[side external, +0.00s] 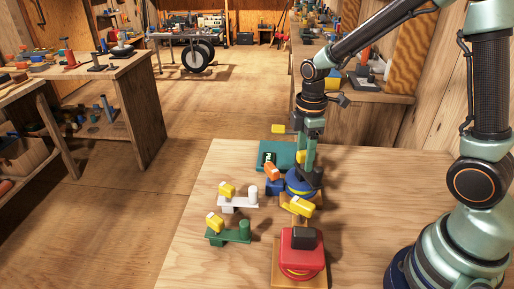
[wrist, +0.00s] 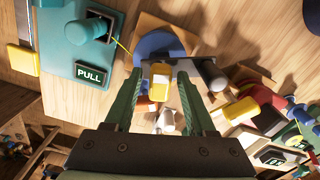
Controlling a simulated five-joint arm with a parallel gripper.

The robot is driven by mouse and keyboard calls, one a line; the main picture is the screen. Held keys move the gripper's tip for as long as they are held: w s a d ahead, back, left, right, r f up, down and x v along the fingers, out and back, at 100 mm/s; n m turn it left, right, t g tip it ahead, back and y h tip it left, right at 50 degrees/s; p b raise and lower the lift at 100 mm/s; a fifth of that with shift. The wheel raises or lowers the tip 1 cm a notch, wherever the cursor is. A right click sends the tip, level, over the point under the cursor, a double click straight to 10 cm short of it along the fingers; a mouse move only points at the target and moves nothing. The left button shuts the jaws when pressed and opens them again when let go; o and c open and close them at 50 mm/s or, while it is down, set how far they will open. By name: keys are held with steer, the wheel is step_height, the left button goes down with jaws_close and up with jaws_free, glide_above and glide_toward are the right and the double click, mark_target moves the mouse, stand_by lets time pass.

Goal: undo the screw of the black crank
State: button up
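My gripper (wrist: 160,80) is open, its two green fingers apart. In the side view my gripper (side external: 309,168) points down over a blue reel (side external: 299,184) on a wooden base. In the wrist view a yellow knob (wrist: 158,77) shows between the fingers, beside the blue reel (wrist: 157,44). A grey bar and rounded grey handle (wrist: 213,76) lie to its right. An orange knob (side external: 271,172) is left of the reel, and another yellow knob (side external: 302,206) is in front of it. I cannot tell which part is the black crank; the gripper hides some of this area.
A white crank (side external: 238,202) and a green crank (side external: 228,238), each with a yellow knob, lie left. A red reel (side external: 302,261) with a black block on top stands in front. A teal box (wrist: 70,40) with a PULL sign is beside the blue reel. The table's left front is clear.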

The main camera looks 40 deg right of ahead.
steer(key=shift+o, duration=1)
